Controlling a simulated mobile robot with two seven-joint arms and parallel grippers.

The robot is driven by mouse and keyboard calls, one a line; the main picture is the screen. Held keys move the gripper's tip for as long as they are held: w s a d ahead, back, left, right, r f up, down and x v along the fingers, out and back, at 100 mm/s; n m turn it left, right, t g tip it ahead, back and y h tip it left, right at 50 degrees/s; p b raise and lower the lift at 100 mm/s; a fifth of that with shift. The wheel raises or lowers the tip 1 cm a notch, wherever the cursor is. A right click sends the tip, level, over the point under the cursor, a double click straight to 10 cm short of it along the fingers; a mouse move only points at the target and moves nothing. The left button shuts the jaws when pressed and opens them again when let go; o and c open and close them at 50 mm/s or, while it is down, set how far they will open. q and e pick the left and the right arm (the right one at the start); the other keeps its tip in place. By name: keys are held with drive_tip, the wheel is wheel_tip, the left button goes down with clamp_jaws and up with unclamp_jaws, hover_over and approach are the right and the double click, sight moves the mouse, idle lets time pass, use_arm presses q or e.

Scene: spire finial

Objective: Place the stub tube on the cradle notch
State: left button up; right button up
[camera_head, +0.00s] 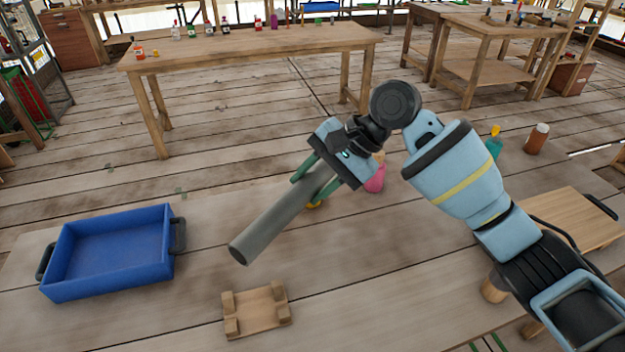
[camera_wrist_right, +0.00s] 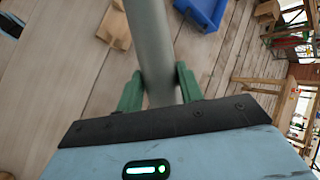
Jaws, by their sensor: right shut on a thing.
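My right gripper (camera_head: 315,182) is shut on the grey stub tube (camera_head: 272,224), with its green fingers around the tube's far end. The tube is tilted, and its free end points toward the front left, above the table. In the right wrist view the tube (camera_wrist_right: 151,45) runs up between the two green fingers (camera_wrist_right: 158,92). The wooden cradle (camera_head: 257,309) with small corner blocks lies on the table, in front of and below the tube's free end. Nothing rests in its notch. Part of the cradle (camera_wrist_right: 116,28) shows left of the tube in the wrist view. My left gripper is not in view.
A blue tray (camera_head: 112,250) with dark handles stands at the left on the table. A pink object (camera_head: 375,180) is partly hidden behind my right gripper. A teal bottle (camera_head: 494,145), a brown jar (camera_head: 536,139) and a wooden board (camera_head: 572,222) are at the right.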

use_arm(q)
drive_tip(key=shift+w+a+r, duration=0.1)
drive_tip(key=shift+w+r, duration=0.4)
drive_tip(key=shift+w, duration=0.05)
use_arm(e)
drive_tip(key=shift+r, duration=0.2)
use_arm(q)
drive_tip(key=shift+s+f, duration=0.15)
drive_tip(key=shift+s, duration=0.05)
